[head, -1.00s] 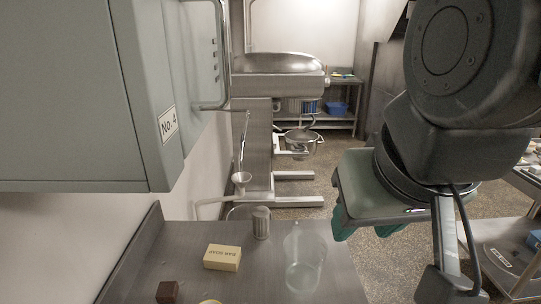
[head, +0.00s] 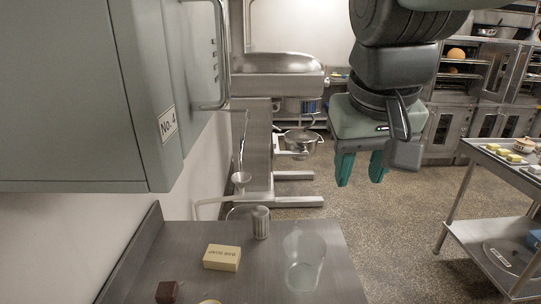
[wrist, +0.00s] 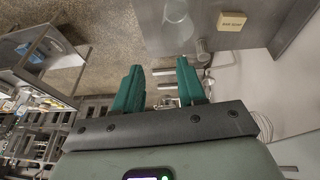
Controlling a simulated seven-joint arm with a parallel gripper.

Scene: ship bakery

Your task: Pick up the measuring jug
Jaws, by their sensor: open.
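The measuring jug (head: 304,262) is clear and see-through. It stands upright on the right part of the metal counter in the head view. In the wrist view the jug (wrist: 177,22) shows at the top, beyond the fingertips. My gripper (head: 361,180) is open and empty, with its green fingers pointing down. It hangs above and to the right of the jug, past the counter's right edge, and does not touch it. In the wrist view my gripper (wrist: 157,72) has its two green fingers spread apart.
The counter (head: 190,250) also holds a bar of soap (head: 222,257), a metal shaker (head: 261,222) and a brown block (head: 167,292). A grey-green cabinet (head: 75,95) overhangs at the left. A trolley (head: 500,235) with food stands at the right. Floor between is free.

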